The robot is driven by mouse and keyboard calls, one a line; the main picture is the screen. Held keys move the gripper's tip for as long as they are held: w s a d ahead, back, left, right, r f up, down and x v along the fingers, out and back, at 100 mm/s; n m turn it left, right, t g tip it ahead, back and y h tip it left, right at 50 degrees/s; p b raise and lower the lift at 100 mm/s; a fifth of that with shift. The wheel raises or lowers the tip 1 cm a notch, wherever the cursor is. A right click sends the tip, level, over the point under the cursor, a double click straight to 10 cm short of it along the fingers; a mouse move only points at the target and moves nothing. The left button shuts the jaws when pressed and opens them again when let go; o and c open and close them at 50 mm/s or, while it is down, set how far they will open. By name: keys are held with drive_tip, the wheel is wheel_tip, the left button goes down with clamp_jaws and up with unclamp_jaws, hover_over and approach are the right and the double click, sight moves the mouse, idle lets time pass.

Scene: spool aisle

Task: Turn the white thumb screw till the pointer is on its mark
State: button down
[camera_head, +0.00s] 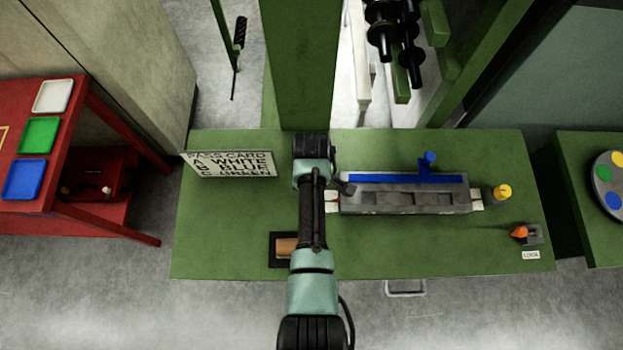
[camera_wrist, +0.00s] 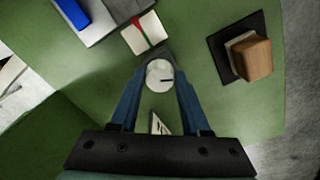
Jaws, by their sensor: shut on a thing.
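The white thumb screw (camera_wrist: 157,70) is in the middle of the wrist view, with a short dark line on its round head. My gripper (camera_wrist: 160,80) has its two blue fingers closed around the screw, one on each side. Beside it, a small cream scale card (camera_wrist: 138,41) carries a red line and a green line close together. I cannot tell exactly how far the pointer is from its mark. In the head view, my arm hides the screw and the fingertips; part of the scale card (camera_head: 332,202) shows at the grey fixture's left end.
The grey fixture (camera_head: 405,199) with a blue bar (camera_head: 400,179) stands on the green bench. A yellow knob (camera_head: 503,191) and an orange lever (camera_head: 519,232) are at right. A wooden block (camera_wrist: 252,60) sits on a black pad.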

drive_tip(key=shift+w+r+n+p, duration=0.15)
drive_tip(key=shift+n+p, duration=0.2)
drive_tip(key=shift+n, duration=1.95)
drive_tip(key=shift+c, duration=1.9)
unclamp_jaws()
wheel_tip(320, 180, up, 13)
drive_tip(key=b, duration=0.1)
